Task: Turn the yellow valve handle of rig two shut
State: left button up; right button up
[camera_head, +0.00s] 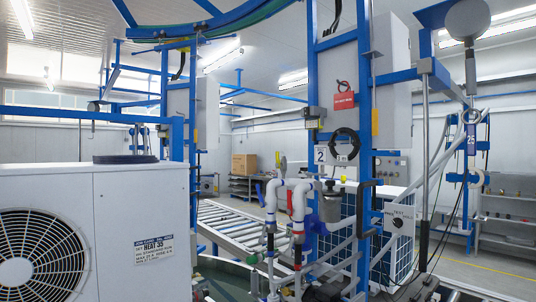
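Rig two is the blue frame with a white sign reading 2 (321,155), right of the middle. White bent pipes (298,190) and a grey metal canister (330,205) sit below the sign. Lower down are thin vertical pipes with a red fitting (298,238) and small valve parts near the bottom edge. A small yellow spot (283,162) shows behind the white pipes, but I cannot tell what it is. I cannot clearly make out a yellow valve handle on rig two. Neither of my grippers is in view.
A large white unit with a fan grille (42,255) fills the left foreground. A roller conveyor (230,225) runs behind the rig. A white box with a black knob (398,220) and hanging hoses stand right of the rig. Open floor (485,272) shows at the right.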

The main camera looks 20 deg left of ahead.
aim_at(278, 165)
jog(key=z, duration=0.1)
jog(key=k, duration=0.3)
jog(key=u, duration=0.85)
jog(key=i, duration=1.45)
jog(key=z, duration=0.6)
